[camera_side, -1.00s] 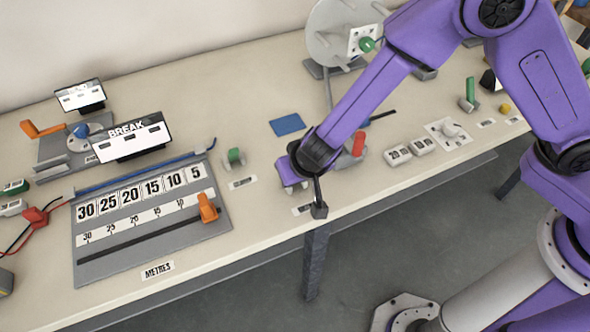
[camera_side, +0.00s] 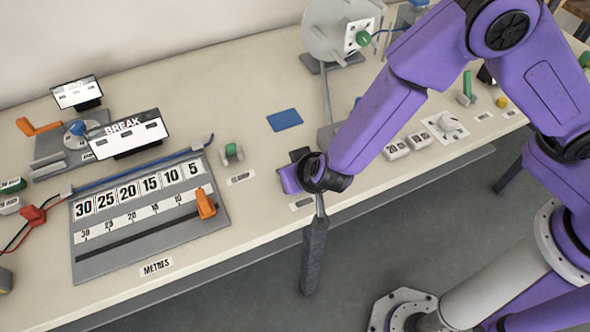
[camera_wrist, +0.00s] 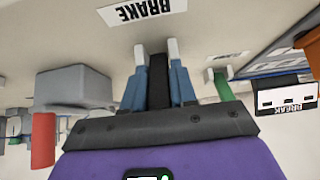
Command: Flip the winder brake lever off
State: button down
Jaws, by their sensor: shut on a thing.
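My gripper (camera_side: 288,180) is low over the front of the bench, right of the metre scale, seen mostly from behind. In the wrist view my gripper (camera_wrist: 156,54) has its two white-tipped blue fingers on either side of a dark upright bar, which looks like the brake lever (camera_wrist: 158,82), and is shut on it. The white BRAKE label (camera_wrist: 140,11) lies just beyond the fingertips. A small label (camera_side: 301,203) shows beside my gripper in the side view. The lever's base and tilt cannot be made out.
A red cylinder (camera_wrist: 43,140) and a grey block (camera_wrist: 75,87) stand left in the wrist view. A green-handled part (camera_side: 232,153) and the metre board (camera_side: 150,215) lie left in the side view. A blue pad (camera_side: 284,120) lies behind. The bench's front edge is close.

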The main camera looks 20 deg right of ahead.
jog(key=c, duration=1)
grip_release()
jog(key=shift+o, duration=0.2)
jog(key=v, duration=1.7)
jog(key=shift+s+r, duration=0.15)
jog(key=shift+s, duration=0.1)
jog(key=s+d+r+n+g, duration=0.1)
jog(key=s+d+n+g, duration=0.1)
jog(key=d, duration=0.8)
jog(key=s+d+r+n+g, duration=0.1)
jog(key=s+d+n+g, duration=0.2)
jog(key=d, duration=0.6)
jog(key=s+d+r+n+g, duration=0.2)
jog(key=s+d+n, duration=0.4)
jog(key=d, duration=0.4)
jog(key=shift+d+n, duration=0.35)
jog(key=shift+n, duration=0.45)
